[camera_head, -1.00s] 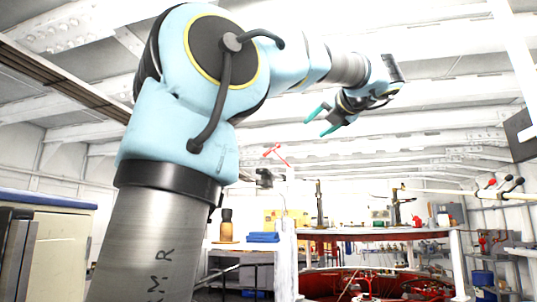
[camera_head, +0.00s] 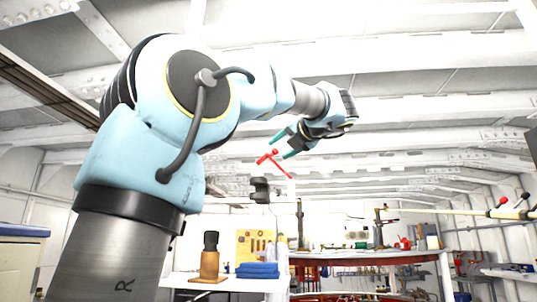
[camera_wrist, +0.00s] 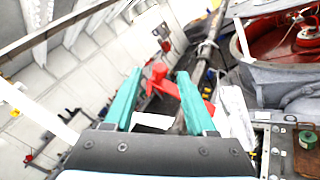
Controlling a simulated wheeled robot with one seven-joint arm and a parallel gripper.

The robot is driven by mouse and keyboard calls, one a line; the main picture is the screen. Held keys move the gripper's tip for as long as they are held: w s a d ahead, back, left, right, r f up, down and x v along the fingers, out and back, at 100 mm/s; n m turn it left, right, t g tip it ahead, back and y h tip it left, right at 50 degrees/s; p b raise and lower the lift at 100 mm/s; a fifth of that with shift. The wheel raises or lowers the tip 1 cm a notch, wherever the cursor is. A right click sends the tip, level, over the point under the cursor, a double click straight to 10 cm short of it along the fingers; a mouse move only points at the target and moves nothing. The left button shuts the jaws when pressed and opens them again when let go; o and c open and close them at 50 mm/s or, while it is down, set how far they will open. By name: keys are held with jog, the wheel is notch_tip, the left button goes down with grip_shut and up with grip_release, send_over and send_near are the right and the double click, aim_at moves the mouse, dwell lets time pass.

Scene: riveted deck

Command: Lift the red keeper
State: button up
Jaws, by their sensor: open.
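The red keeper (camera_head: 275,163) is a small red T-shaped piece near the top of a white post in the head view. My gripper (camera_head: 283,145) is just above and right of it, with its two teal fingers angled down to the left. In the wrist view the red keeper (camera_wrist: 160,80) shows between and beyond the two open teal fingers (camera_wrist: 154,92). The fingers stand apart, and I see no grip on the keeper. Whether a finger touches it I cannot tell.
A dark clamp-like fitting (camera_head: 260,189) sits just below and left of the keeper. A bench with a brown bottle-like object (camera_head: 210,258) and blue folded items (camera_head: 257,270) stands below.

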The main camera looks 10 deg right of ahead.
aim_at(270, 155)
jog(key=shift+p+x, duration=1.05)
jog(key=shift+x, duration=2.55)
jog(key=shift+c, duration=0.3)
grip_shut()
